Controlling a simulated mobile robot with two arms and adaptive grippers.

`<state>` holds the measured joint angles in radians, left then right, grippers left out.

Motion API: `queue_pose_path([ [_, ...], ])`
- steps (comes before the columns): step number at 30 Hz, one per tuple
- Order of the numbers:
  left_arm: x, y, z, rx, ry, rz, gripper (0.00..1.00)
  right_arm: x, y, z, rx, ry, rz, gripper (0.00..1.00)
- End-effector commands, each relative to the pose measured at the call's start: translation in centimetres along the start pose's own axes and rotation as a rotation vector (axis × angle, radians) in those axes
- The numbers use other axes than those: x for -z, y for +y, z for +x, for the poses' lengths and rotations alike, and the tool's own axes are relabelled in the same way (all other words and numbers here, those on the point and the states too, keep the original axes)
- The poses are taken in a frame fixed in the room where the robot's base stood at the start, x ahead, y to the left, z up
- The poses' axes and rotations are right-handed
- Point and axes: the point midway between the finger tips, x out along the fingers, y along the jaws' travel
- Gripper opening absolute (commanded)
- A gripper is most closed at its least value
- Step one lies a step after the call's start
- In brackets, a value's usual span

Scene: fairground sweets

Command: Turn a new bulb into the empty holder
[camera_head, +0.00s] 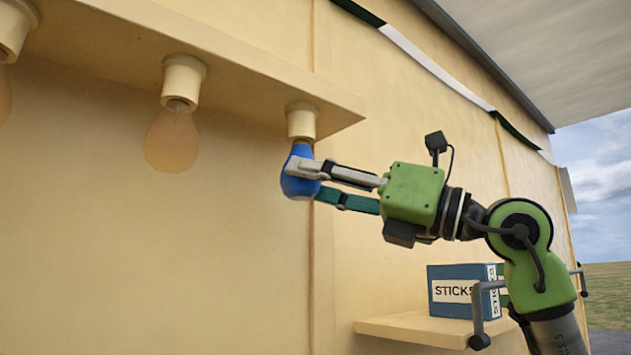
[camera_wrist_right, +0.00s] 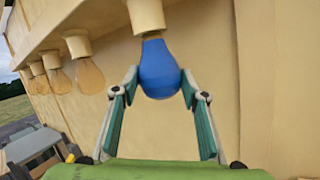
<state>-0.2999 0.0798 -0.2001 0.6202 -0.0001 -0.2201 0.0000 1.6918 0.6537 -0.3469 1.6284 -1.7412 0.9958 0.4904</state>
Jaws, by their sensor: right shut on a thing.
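A blue bulb (camera_head: 299,178) hangs upright, neck up, right under the cream holder (camera_head: 301,121) at the right end of the ledge. My right gripper (camera_head: 302,180) is shut on the bulb from the right side. In the right wrist view the blue bulb (camera_wrist_right: 158,70) sits between the fingertips of the gripper (camera_wrist_right: 159,86), and its metal neck meets the holder (camera_wrist_right: 146,15). I cannot tell how far the neck is inside. My left gripper is not in view.
Amber bulbs hang in other holders along the ledge (camera_head: 250,72), the nearest bulb (camera_head: 172,138) to the left. A blue box marked STICKS (camera_head: 452,290) stands on a low shelf (camera_head: 400,326) below my right arm. The wall is close behind.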

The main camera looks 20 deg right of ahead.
Motion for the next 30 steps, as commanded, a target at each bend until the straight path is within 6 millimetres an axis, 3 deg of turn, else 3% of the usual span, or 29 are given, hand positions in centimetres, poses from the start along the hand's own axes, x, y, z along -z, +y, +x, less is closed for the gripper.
queue_pose_path([
  [30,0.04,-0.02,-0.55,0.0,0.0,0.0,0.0,-0.52,0.16,0.18,0.0,0.0,0.0,0.28],
])
